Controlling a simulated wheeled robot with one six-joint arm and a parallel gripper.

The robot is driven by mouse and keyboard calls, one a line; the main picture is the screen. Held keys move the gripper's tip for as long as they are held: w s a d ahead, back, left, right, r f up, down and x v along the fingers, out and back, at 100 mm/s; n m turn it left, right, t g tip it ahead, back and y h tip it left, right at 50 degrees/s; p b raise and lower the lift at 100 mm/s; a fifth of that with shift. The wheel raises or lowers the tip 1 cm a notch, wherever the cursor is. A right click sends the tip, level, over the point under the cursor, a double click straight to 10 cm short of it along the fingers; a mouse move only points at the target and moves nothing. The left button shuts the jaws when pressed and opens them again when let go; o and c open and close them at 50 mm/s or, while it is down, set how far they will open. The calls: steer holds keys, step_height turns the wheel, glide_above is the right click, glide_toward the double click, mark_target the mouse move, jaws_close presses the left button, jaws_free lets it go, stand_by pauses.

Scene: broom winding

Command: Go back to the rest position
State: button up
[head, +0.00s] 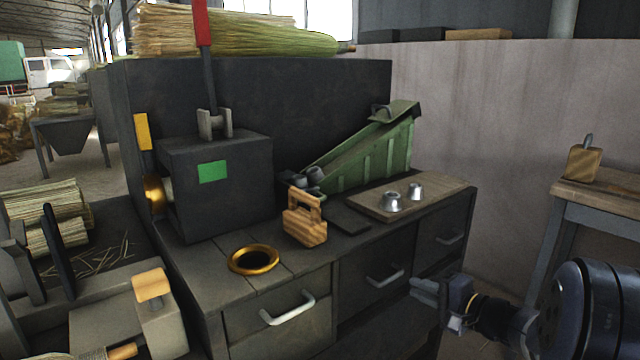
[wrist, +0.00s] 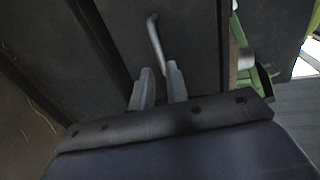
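My gripper (head: 428,290) is at the lower right of the head view, in front of the dark workbench's right-hand drawers and below its top. In the wrist view, the two grey fingers of my gripper (wrist: 158,88) stand a little apart with nothing between them. A drawer handle (wrist: 155,38) shows just beyond the fingertips; I cannot tell how far it is from them.
On the bench top (head: 215,285) are a wooden block with a handle (head: 304,222), a brass ring (head: 254,261), a green chute (head: 370,150) and a board (head: 440,192) with two metal cups. A side table (head: 600,193) stands at right.

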mark_target(390, 279)
steer(key=b+x, duration=0.2)
steer(key=x, duration=0.6)
steer(key=shift+w+a+f, duration=0.25)
steer(key=s+f+p+v, duration=0.2)
steer(key=p+v, duration=0.8)
steer(key=v, duration=2)
steer(key=a+r+n+g+p, duration=0.2)
steer(key=a+r+g+p, duration=0.2)
steer(key=a+r+p, duration=0.1)
steer(key=shift+w+a+g+p, duration=0.3)
steer(key=shift+a+g+p, duration=0.1)
steer(key=shift+a+p, duration=0.55)
